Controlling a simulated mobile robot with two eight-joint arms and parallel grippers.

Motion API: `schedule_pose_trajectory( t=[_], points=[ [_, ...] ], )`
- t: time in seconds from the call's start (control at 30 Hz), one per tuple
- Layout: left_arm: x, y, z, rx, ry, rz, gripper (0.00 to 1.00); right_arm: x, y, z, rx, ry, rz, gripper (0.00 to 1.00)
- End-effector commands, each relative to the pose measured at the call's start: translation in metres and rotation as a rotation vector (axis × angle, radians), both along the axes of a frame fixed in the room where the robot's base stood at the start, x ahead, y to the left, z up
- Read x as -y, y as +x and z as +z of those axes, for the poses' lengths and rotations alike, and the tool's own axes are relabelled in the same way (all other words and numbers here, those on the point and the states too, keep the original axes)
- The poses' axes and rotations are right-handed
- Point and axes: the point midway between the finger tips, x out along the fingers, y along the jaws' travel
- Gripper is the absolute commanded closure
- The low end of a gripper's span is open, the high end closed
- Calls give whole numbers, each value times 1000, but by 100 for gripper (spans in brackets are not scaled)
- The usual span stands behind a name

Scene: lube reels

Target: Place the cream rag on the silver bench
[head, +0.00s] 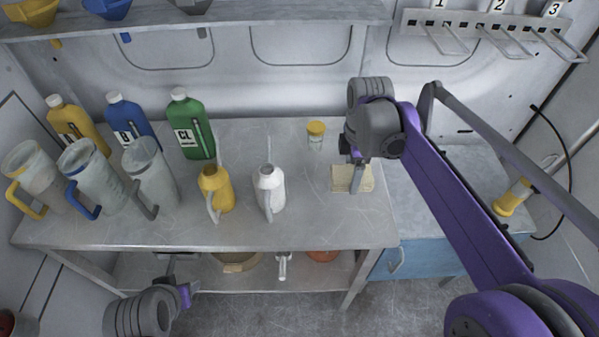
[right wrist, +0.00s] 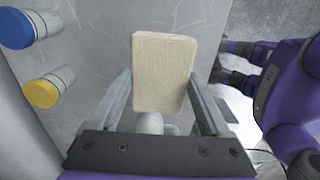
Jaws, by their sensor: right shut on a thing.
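The cream rag (head: 352,179) is a flat, folded, rectangular piece at the right end of the silver bench (head: 310,220). My right gripper (head: 360,160) comes down over it and is shut on it. In the right wrist view the rag (right wrist: 165,72) sits between the two fingers, with the grey bench top beneath. I cannot tell whether it touches the bench. My left gripper (head: 178,268) is low in front of the bench, empty. In the right wrist view its two dark fingers (right wrist: 232,60) stand apart.
A yellow-capped jar (head: 316,135) stands behind the rag. A white oil can (head: 269,190) and a yellow can (head: 216,190) stand mid-bench. Bottles, including a green one (head: 191,125), and clear jugs (head: 150,175) fill the left. A blue cabinet (head: 415,257) adjoins the right.

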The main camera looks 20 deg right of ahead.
Motion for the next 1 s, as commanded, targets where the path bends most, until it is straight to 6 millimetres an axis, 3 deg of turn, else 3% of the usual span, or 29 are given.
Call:
schedule_pose_trajectory(
  t=[0.3,0.7,1.0],
  points=[
    [0,-1,-3,-3,0,0,50,0,0,-47,0,0,0,72],
    [0,-3,-7,-5,0,0,50,0,1,-95,0,0,0,72],
    [0,-3,-7,-5,0,0,50,0,0,-100,0,0,0,72]
  ],
)
